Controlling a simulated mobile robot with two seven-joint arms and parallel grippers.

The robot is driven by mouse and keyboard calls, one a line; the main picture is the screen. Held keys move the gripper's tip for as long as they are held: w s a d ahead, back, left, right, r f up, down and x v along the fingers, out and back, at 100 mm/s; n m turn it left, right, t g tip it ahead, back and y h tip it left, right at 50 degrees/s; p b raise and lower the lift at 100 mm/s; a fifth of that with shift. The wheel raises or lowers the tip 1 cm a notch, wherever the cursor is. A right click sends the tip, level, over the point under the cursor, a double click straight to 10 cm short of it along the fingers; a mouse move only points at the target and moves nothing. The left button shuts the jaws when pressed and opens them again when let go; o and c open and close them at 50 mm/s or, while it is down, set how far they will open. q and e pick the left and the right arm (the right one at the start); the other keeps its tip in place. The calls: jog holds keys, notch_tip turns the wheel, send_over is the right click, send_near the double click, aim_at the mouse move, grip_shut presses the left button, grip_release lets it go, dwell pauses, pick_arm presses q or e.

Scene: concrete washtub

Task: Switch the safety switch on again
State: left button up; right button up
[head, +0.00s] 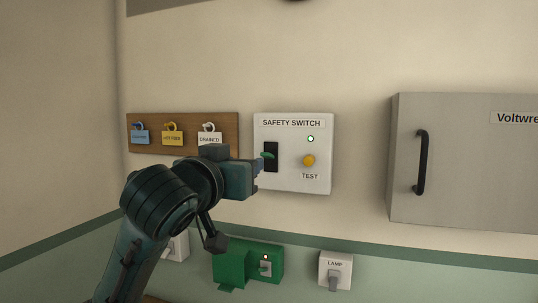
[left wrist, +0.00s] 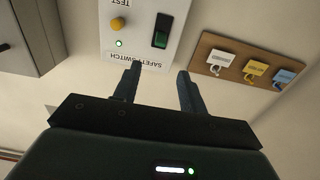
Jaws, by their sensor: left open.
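The safety switch (head: 293,178) is a white wall box with a black slot and a green lever (head: 268,155), a yellow TEST button (head: 308,160) and a lit green light (head: 310,139). The left wrist view shows the box upside down, with the green lever (left wrist: 159,40) at the slot's label end and the light (left wrist: 119,43) glowing green. My left gripper (head: 258,176) is just left of and below the lever in the head view. In the left wrist view my left gripper (left wrist: 157,78) is open and empty, its fingers pointing toward the box. Contact is not visible. My right gripper is not in view.
A wooden board (head: 180,145) with several hanging tags is left of the box. A grey cabinet (head: 460,160) with a black handle is at right. Below are a green socket box (head: 232,268) and a LAMP switch (head: 335,265). The wall between box and cabinet is clear.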

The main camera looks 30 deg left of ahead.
aim_at(265, 154)
pick_arm(q)
jog(key=p+x, duration=0.2)
jog(key=x, duration=1)
jog(key=shift+w+p, duration=0.25)
jog(key=shift+p, duration=0.1)
jog(key=shift+c, duration=0.2)
